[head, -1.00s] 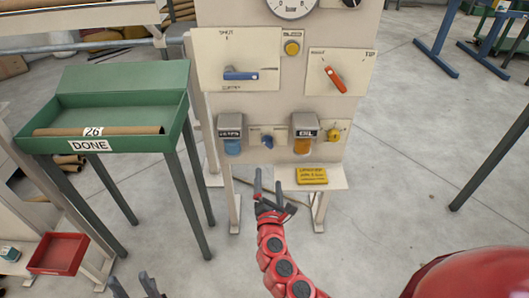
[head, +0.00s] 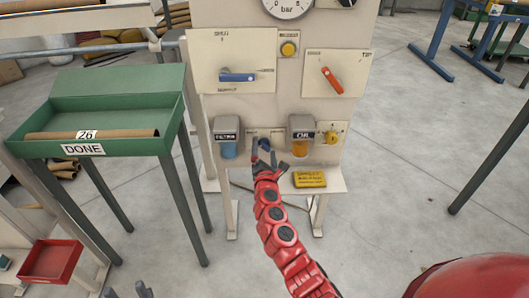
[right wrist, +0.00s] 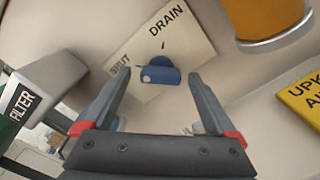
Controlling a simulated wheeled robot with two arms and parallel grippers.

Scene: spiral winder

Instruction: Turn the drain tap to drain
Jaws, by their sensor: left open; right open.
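The drain tap is a small blue handle (right wrist: 160,74) on a cream plate (right wrist: 178,40) marked SHUT and DRAIN in the right wrist view. Its holed end points toward the SHUT side. In the head view the tap (head: 265,145) is partly hidden behind my right gripper (head: 264,160). My right gripper is open and empty, its fingers on either side of the tap in the right wrist view (right wrist: 157,80). I cannot tell how much gap is left in depth. My left gripper (head: 129,290) is open at the bottom edge of the head view, far from the panel.
The filter unit (head: 228,128) and the oil unit with an amber bowl (head: 301,128) flank the tap closely. A yellow knob (head: 332,137) is to the right. A yellow sign (head: 310,179) lies on the ledge below. A green DONE tray (head: 174,110) stands left.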

